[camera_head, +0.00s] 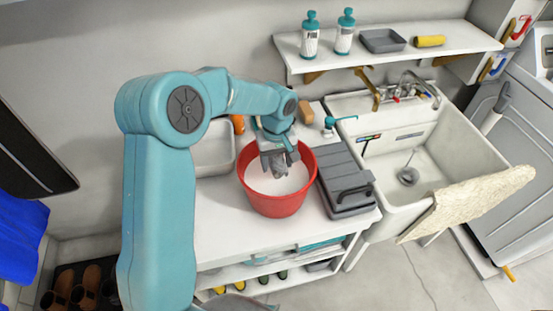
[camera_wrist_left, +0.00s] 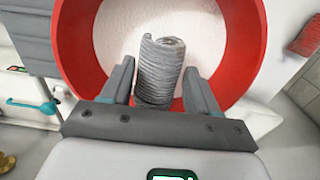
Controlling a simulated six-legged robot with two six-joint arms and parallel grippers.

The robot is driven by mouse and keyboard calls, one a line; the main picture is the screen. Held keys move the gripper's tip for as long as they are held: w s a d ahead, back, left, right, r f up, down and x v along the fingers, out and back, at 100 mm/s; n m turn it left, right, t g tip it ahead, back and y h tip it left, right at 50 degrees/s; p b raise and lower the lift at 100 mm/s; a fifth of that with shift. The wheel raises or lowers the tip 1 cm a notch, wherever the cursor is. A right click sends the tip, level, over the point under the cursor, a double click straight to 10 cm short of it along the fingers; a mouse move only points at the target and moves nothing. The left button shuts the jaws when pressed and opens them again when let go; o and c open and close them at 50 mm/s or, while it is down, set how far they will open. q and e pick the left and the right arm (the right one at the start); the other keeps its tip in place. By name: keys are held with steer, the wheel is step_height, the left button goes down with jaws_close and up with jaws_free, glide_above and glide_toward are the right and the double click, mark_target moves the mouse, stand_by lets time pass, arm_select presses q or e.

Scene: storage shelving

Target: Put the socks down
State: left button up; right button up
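The grey ribbed socks (camera_wrist_left: 160,68) are rolled into a bundle between the two fingers of my left gripper (camera_wrist_left: 158,85) in the left wrist view. The fingers look shut on their sides. In the head view my left gripper (camera_head: 279,158) points down into the mouth of a red bucket (camera_head: 277,205), and the socks (camera_head: 280,170) show only in part between its fingers. I cannot tell whether the socks touch the bucket's contents. My right gripper is not in view.
A grey lidded box (camera_head: 342,178) stands close to the bucket's right, and a pale tray (camera_head: 214,150) to its left. A white sink (camera_head: 455,150) with a cream cloth (camera_head: 470,203) over its edge is further right. A wall shelf (camera_head: 460,42) with bottles hangs above.

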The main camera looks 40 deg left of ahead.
mark_target(277, 159)
arm_select(q)
steer(key=o, duration=0.3)
steer(key=shift+w+f, duration=0.1)
steer(key=shift+w, duration=0.05)
steer(key=shift+s, duration=0.2)
steer(key=shift+w, duration=0.2)
steer(key=shift+s+r, duration=0.1)
steer(key=shift+r, duration=0.2)
step_height(277, 159, up, 7)
steer(key=p, duration=0.4)
steer(key=shift+p, duration=0.35)
steer(key=shift+f, duration=0.2)
